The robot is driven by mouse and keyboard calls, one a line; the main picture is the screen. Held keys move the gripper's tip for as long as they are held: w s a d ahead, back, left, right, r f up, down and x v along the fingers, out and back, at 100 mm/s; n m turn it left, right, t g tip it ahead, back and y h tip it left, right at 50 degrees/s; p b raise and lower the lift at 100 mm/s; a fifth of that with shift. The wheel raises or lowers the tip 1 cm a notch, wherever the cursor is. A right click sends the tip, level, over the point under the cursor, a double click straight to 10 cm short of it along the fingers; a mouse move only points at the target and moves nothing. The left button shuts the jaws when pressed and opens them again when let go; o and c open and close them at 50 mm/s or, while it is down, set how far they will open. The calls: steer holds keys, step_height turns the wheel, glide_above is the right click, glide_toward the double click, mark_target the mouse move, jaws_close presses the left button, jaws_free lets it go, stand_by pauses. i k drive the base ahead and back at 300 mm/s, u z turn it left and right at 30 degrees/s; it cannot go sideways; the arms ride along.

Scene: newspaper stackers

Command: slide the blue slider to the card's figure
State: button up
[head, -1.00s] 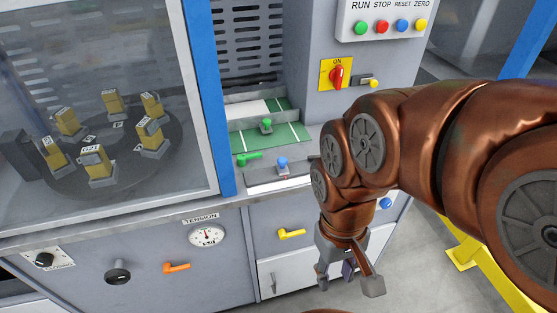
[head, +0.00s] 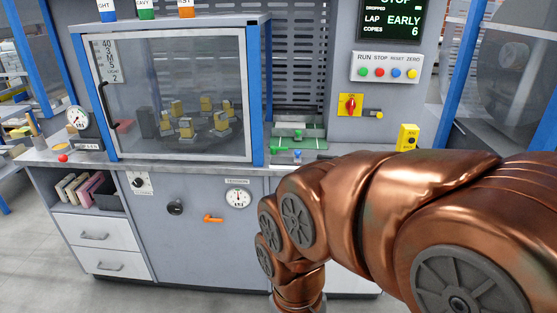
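The blue slider (head: 297,153) is a small blue knob on a grey plate at the front of the recess right of the glass cabinet. Its scale is too small to read. A white card (head: 107,62) hangs at the upper left of the cabinet; I make out 40, 3, LIGHT and 2 on it, not clearly. My arm comes in from the right and bends down in front of the counter, its links partly covering the area right of the slider. My gripper is below the bottom edge of the picture, so its fingers are hidden.
A green knob (head: 298,134) and a green lever (head: 279,150) sit close to the slider. The glass cabinet (head: 200,150) with its blue post stands to the left. A button panel (head: 388,67) and a red switch (head: 351,104) are above right. Floor at lower left is clear.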

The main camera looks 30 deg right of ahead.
mark_target(297, 159)
steer(key=z, duration=0.3)
steer(key=i, duration=0.9)
steer(key=z, duration=0.05)
